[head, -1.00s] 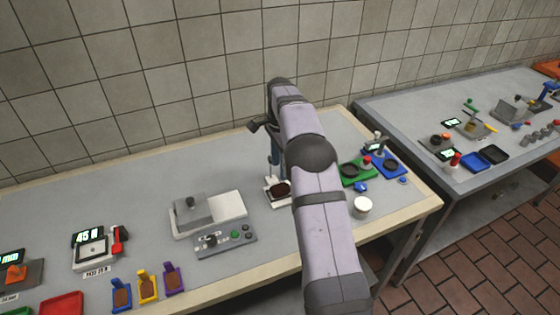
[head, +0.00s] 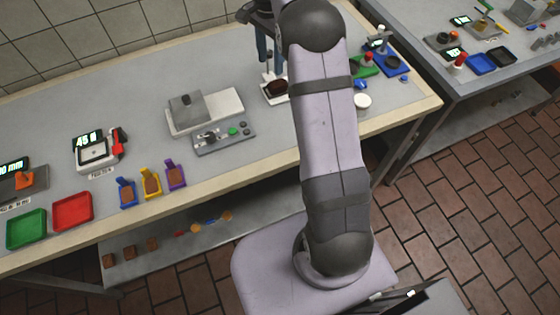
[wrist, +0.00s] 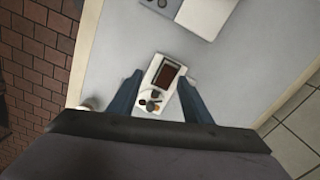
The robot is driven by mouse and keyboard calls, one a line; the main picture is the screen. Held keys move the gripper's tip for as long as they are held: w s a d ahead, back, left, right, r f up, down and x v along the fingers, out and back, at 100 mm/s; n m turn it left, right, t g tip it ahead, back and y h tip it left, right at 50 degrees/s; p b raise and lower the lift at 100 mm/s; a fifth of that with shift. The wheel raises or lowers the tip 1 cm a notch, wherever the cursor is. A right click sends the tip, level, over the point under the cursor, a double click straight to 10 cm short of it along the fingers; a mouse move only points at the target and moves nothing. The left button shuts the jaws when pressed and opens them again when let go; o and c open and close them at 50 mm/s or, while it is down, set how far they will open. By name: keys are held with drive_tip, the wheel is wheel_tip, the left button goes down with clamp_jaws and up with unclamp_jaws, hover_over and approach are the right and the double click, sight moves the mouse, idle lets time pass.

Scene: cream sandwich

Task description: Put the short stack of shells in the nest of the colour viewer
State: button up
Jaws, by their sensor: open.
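A small white device (head: 267,92), apparently the colour viewer, stands near the middle of the bench. It also shows in the wrist view (wrist: 147,103). A dark brown rectangular piece (wrist: 166,76) sits in its dark-framed recess; I cannot tell whether it is the stack of shells. Small round parts lie at the device's near end. My gripper (wrist: 161,80) is open, its blue fingers on either side of the device in the wrist view. In the head view my gripper (head: 270,64) points down over the device. Whether the fingers touch anything is unclear.
Blue (head: 127,193), yellow (head: 150,184) and purple (head: 175,175) holders with brown pieces stand at the front edge. Green (head: 26,230) and red (head: 72,211) trays lie left. A grey press-like device (head: 187,108) is left of the viewer. A white round pot (head: 362,101) stands right.

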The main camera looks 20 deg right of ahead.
drive_tip(key=s+a+f+n, duration=0.2)
drive_tip(key=s+a+n, duration=0.1)
drive_tip(key=s, duration=0.7)
drive_tip(key=s+a+f+n, duration=0.1)
drive_tip(key=s+a+n, duration=0.2)
drive_tip(key=s+n, duration=0.3)
drive_tip(key=s+a+f+n, duration=0.2)
drive_tip(key=s+a+n, duration=0.2)
drive_tip(key=s, duration=0.9)
drive_tip(key=shift+s+f+n, duration=0.3)
drive_tip(key=shift+f+n, duration=0.05)
drive_tip(key=shift+n, duration=0.35)
drive_tip(key=shift+f, duration=0.1)
wheel_tip(320, 180, down, 14)
drive_tip(key=b, duration=1.4)
drive_tip(key=shift+f, duration=0.15)
drive_tip(key=shift+c, duration=0.7)
